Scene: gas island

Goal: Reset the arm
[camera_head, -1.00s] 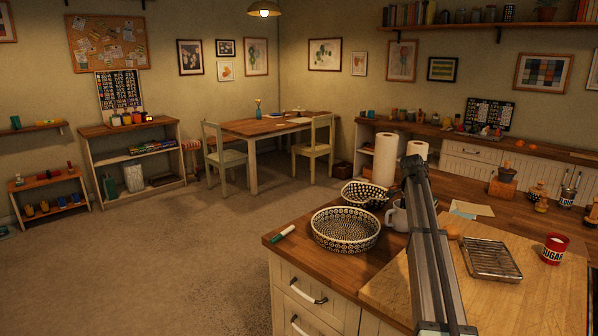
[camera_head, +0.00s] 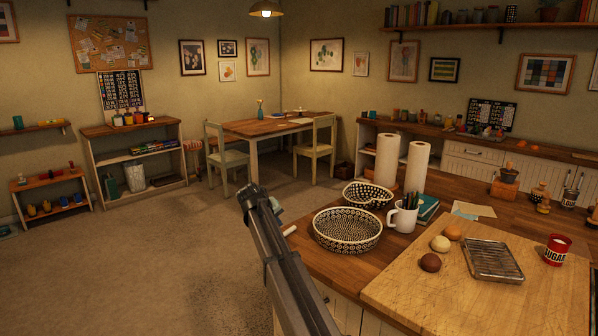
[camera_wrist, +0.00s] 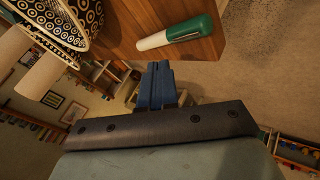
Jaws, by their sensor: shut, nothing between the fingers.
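My arm (camera_head: 285,265) shows in the head view, rising from the bottom edge in front of the counter's left end. I cannot make out its fingers there. In the wrist view my gripper (camera_wrist: 157,72) has its blue fingers pressed together with nothing between them. A green and white marker (camera_wrist: 185,32) lies on the wooden counter beyond the fingertips, apart from them. In the head view the arm hides most of the marker, and only its pale end (camera_head: 290,230) shows.
A patterned round dish (camera_head: 347,232) and a smaller patterned bowl (camera_head: 367,196) stand on the counter (camera_head: 312,263). A white mug (camera_head: 402,218), two paper rolls (camera_head: 387,160), a cutting board (camera_head: 420,290), a wire rack (camera_head: 494,261) and a sugar tin (camera_head: 557,250) are farther right. Open floor lies left.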

